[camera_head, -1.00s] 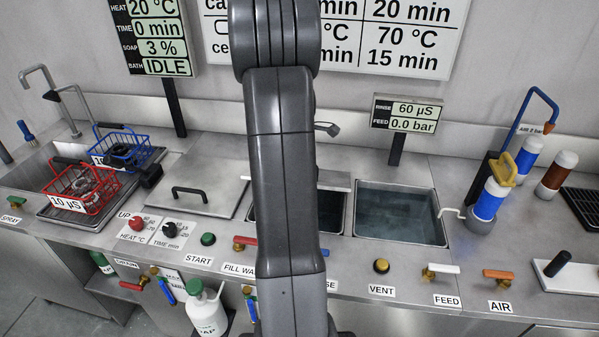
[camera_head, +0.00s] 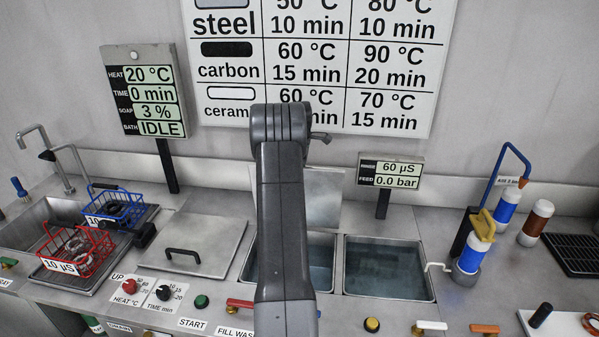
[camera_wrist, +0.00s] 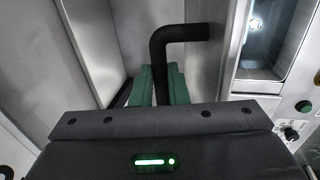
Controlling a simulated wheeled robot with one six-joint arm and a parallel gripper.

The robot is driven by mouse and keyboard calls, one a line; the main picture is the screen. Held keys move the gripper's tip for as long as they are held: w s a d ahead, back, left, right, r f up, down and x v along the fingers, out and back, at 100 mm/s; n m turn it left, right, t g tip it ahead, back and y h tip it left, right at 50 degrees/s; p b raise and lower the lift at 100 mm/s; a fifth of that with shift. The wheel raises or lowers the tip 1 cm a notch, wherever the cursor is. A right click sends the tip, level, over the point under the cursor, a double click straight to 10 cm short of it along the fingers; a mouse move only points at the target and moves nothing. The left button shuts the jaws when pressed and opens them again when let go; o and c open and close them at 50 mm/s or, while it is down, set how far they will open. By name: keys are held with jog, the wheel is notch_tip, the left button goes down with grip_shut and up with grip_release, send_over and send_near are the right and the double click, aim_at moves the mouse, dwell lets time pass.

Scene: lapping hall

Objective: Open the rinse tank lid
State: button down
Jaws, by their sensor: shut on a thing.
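The rinse tank lid (camera_head: 324,198) is a flat grey metal plate. In the head view it stands steeply raised behind the middle tank (camera_head: 320,262), partly hidden by my arm. The tank's opening shows water on the arm's right side. In the wrist view, the green fingers of my gripper (camera_wrist: 160,88) are shut on a black bent bar, the lid handle (camera_wrist: 178,36). In the head view my gripper is hidden behind my arm.
A second lid with a black handle (camera_head: 184,255) lies flat to the left. An open water tank (camera_head: 388,268) is at the right. The rinse display (camera_head: 391,171) stands close right of the raised lid. Red and blue baskets sit far left.

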jog(key=w, duration=0.2)
jog(key=w+f, duration=0.1)
jog(key=shift+d, duration=0.3)
jog(key=shift+r, duration=0.15)
jog(key=c, duration=1.7)
grip_release()
jog(key=shift+w, duration=0.1)
jog(key=o, duration=0.3)
jog(key=shift+w+d+f, duration=0.1)
jog(key=shift+w+f, duration=0.3)
jog(key=shift+w, duration=0.1)
jog(key=b+v, duration=0.1)
jog(key=v, duration=1.3)
jog(key=shift+r+b, duration=0.25)
jog(key=shift+b, duration=0.15)
jog(key=shift+s, duration=0.15)
